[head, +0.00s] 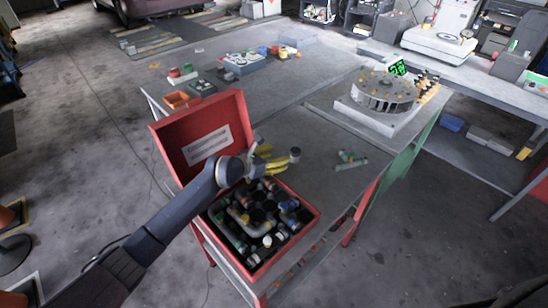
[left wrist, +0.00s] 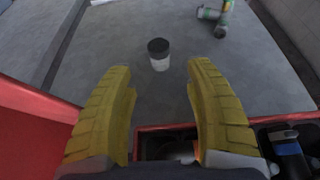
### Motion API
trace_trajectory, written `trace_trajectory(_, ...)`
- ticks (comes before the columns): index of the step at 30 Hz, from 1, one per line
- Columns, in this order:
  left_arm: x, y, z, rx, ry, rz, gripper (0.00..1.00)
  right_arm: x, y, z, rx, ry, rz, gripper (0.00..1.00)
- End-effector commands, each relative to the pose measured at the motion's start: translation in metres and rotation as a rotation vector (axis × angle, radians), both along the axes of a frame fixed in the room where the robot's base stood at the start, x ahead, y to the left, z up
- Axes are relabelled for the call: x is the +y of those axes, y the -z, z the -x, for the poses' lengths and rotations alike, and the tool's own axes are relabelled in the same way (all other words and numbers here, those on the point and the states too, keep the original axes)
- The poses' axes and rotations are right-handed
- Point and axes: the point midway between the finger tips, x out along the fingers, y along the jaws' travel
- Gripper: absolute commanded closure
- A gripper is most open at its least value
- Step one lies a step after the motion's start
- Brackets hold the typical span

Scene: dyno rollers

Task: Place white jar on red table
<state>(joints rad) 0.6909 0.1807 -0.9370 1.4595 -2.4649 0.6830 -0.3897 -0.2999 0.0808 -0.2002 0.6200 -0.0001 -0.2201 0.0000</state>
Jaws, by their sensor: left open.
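A small white jar (head: 295,154) with a dark lid stands upright on a grey tabletop (head: 320,185), whose frame shows red legs at the near side. The jar also shows in the left wrist view (left wrist: 159,62), just beyond and between the yellow fingertips. My left gripper (head: 283,163) is open and empty, reaching over the open red box toward the jar. In the left wrist view its fingers (left wrist: 160,72) are spread wide, apart from the jar. My right gripper is not in view.
An open red box (head: 308,215) full of bottles and parts lies under my left gripper, its lid (head: 200,112) raised at the left. Green-ended cylinders (head: 351,159) lie right of the jar. A round metal fixture (head: 384,92) stands farther back. The tabletop around the jar is clear.

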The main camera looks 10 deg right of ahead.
Motion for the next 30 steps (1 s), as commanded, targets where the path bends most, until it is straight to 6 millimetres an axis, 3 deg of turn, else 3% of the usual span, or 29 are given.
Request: trace_trajectory(30, 0.008, -0.0043, 0.0048, -0.001, -0.001, -0.001, 0.47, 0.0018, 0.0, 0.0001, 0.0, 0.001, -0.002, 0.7)
